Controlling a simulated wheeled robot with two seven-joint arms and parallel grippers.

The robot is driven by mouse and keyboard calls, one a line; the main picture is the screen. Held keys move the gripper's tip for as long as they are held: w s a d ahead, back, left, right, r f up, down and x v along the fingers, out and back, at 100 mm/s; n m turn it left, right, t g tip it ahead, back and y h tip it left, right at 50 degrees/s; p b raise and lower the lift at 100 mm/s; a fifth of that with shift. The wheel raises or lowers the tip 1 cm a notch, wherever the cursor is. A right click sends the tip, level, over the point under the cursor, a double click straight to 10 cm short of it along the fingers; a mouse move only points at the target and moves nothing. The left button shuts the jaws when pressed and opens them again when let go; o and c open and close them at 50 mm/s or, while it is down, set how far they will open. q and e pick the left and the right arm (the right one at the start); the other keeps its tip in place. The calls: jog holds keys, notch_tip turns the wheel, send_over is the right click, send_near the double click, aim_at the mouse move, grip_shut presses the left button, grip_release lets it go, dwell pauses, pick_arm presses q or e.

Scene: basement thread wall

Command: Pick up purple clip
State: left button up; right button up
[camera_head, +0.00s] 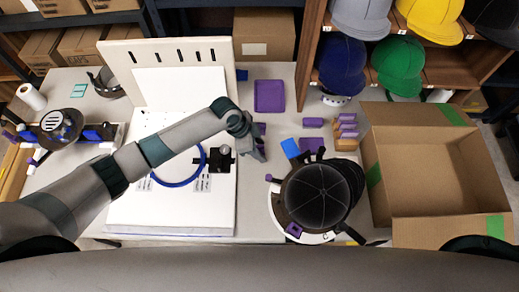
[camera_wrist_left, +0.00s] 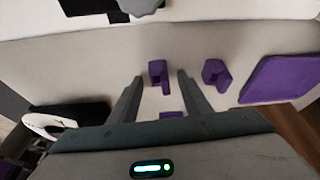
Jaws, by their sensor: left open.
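Small purple clips lie on the light table to the right of the white board. One purple clip (camera_wrist_left: 158,72) shows between the fingertips of my left gripper (camera_wrist_left: 156,78) in the left wrist view, with no finger seen touching it. A second purple clip (camera_wrist_left: 216,72) lies just right of the right finger, and a third purple piece (camera_wrist_left: 171,114) is partly hidden by the gripper body. In the head view my left gripper (camera_head: 254,149) points down at the table, and a purple clip (camera_head: 261,128) shows beside it. The gripper is open and empty. My right gripper is out of view.
A purple tray (camera_head: 269,96) lies beyond the clips. More purple pieces (camera_head: 347,130) stand further right. A black cap (camera_head: 320,192) on a stand and an open cardboard box (camera_head: 425,160) are at the right. The white board (camera_head: 175,215) with a blue ring (camera_head: 180,183) lies left.

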pick_arm(q)
jog(key=c, duration=1.1)
grip_shut()
pick_arm(e)
jog(key=shift+a, duration=0.25)
pick_arm(q)
jog(key=shift+r, duration=0.1)
